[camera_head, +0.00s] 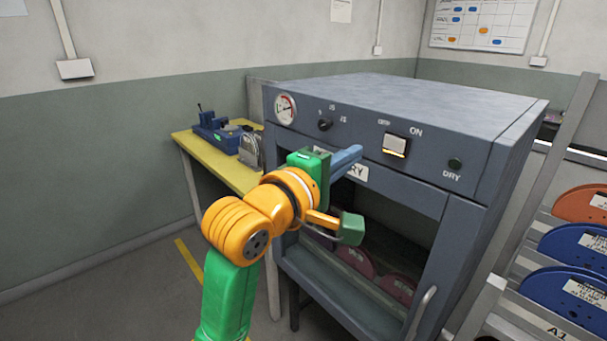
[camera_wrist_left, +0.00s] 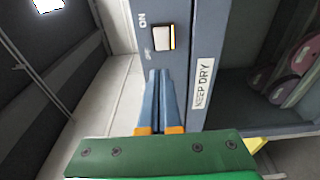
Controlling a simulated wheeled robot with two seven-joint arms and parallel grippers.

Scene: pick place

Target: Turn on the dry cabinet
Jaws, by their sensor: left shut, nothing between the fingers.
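The dry cabinet (camera_head: 430,100) is a blue-grey box with a control panel along its upper front. Its rocker switch (camera_head: 395,146) is pale with an amber glow at one edge, between the OFF and ON labels. The switch also shows in the left wrist view (camera_wrist_left: 164,42). A dark green lamp (camera_head: 455,163) marked DRY is at the panel's right. My left gripper (camera_head: 358,151) is shut and empty, its blue fingers in front of the panel, left of the switch. In the wrist view the fingertips (camera_wrist_left: 159,73) appear just short of the switch; contact cannot be told.
A gauge (camera_head: 286,109) and a knob (camera_head: 324,125) are at the panel's left. A KEEP DRY label (camera_wrist_left: 203,84) is on the cabinet front. Reels stand inside the cabinet. A yellow bench (camera_head: 190,147) is at left; a rack of reels (camera_head: 570,245) is at right.

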